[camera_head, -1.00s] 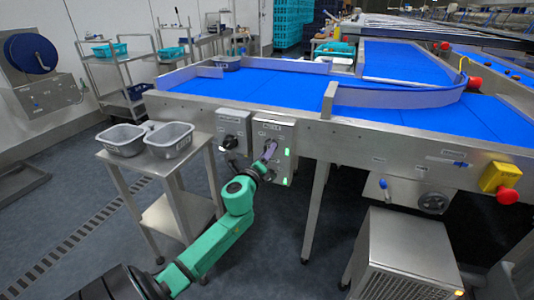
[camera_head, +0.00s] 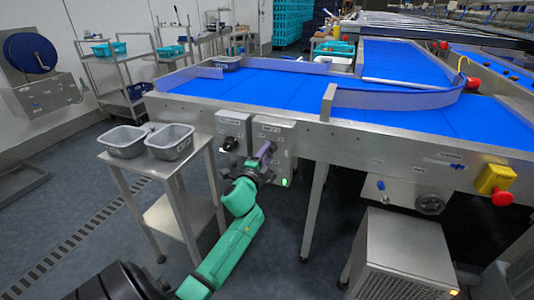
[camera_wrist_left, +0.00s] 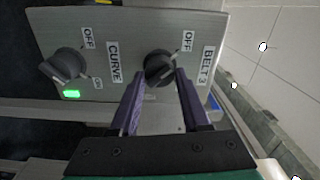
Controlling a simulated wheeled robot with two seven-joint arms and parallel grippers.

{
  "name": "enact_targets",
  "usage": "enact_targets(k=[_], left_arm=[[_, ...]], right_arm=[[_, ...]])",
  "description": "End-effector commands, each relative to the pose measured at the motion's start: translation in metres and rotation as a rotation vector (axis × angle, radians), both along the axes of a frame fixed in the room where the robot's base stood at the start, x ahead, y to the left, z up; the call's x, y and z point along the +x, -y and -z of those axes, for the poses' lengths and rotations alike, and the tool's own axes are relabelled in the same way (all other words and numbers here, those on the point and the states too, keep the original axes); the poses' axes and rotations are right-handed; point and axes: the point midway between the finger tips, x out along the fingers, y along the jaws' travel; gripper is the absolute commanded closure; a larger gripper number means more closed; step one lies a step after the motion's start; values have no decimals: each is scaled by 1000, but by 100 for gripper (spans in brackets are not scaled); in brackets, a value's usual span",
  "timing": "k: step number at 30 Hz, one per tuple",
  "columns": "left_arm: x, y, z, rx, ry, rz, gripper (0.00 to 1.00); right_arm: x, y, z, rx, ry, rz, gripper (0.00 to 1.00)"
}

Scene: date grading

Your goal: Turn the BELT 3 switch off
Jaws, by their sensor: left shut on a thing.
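The grey switch panel (camera_head: 283,129) on the conveyor's side shows close up in the left wrist view (camera_wrist_left: 125,20). The black BELT 3 knob (camera_wrist_left: 158,68) sits beside its "BELT 3" label, its pale pointer mark towards OFF. My left gripper (camera_head: 266,150) is at the panel, its purple fingers (camera_wrist_left: 158,84) shut on this knob. No lit lamp shows beside BELT 3; the fingers hide part of that area. The black CURVE knob (camera_wrist_left: 64,65) is to its left, pointing towards ON, with its green lamp (camera_wrist_left: 71,94) lit. My right gripper is not in view.
Another switch box (camera_head: 233,131) is just left of the panel. A steel stand (camera_head: 181,168) with two grey tubs stands left of my arm. A yellow box with a red button (camera_head: 496,180) is far right. The blue belt (camera_head: 280,90) runs above.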

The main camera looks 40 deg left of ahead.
Motion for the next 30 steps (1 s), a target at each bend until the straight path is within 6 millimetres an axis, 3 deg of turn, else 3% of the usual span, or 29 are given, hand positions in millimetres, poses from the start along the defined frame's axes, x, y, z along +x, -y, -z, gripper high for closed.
enact_targets(k=[21, 22, 23, 24, 30], left_arm=[[0, 0, 1, -79, 24, -2, 100], [0, 0, 1, -79, 24, -2, 42], [0, 0, 1, -78, 24, -2, 31], [0, 0, 1, -78, 24, -2, 24], [0, 0, 1, -76, 25, -1, 24]], right_arm=[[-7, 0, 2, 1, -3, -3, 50], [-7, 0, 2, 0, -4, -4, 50], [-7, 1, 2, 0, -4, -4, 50], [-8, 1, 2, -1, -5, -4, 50], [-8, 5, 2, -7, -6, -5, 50]])
